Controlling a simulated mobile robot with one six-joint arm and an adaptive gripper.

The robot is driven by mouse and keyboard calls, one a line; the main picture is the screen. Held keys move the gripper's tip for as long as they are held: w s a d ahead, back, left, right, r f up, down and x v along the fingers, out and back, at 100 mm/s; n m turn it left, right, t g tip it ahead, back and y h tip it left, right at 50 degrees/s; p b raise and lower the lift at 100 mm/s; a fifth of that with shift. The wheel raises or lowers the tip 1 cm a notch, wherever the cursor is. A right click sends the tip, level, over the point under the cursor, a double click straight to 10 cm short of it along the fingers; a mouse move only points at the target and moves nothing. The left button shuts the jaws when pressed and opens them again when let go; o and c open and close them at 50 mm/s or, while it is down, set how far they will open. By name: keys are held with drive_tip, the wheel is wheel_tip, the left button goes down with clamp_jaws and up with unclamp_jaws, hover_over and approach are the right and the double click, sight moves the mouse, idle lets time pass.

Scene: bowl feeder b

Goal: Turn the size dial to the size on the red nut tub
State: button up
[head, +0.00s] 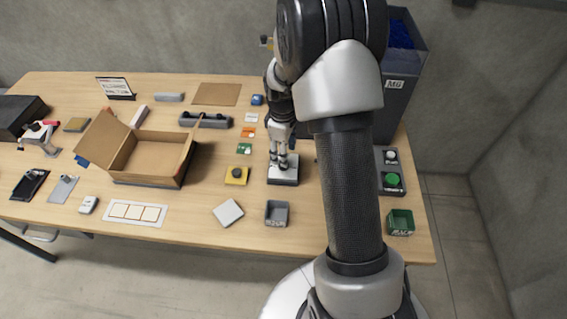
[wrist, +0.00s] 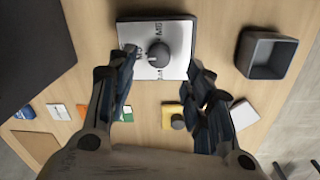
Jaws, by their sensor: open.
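The size dial is a dark round knob (wrist: 152,55) on a white-topped plate (wrist: 182,68) with size marks around it, rotated and only partly legible. In the head view the plate's box (head: 283,178) stands right of the table's middle. My gripper (wrist: 162,75) is open, with one finger at each side of the knob's near side and nothing between them. In the head view my gripper (head: 284,158) points down over the dial box and hides the knob. I cannot make out a red nut tub in either view.
A grey tub (head: 276,214) stands in front of the dial, and a yellow block with a black knob (head: 236,174) to its left. A green tub (head: 400,222) and a button box (head: 391,172) are at right. A tall grey bin (head: 400,85) stands behind.

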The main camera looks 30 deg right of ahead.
wheel_tip(320, 180, down, 5)
drive_tip(key=shift+w+d+f+b, duration=0.1)
drive_tip(key=shift+f+b, duration=0.05)
drive_tip(key=shift+b, duration=0.45)
drive_tip(key=shift+c, duration=0.4)
drive_tip(key=c, duration=1)
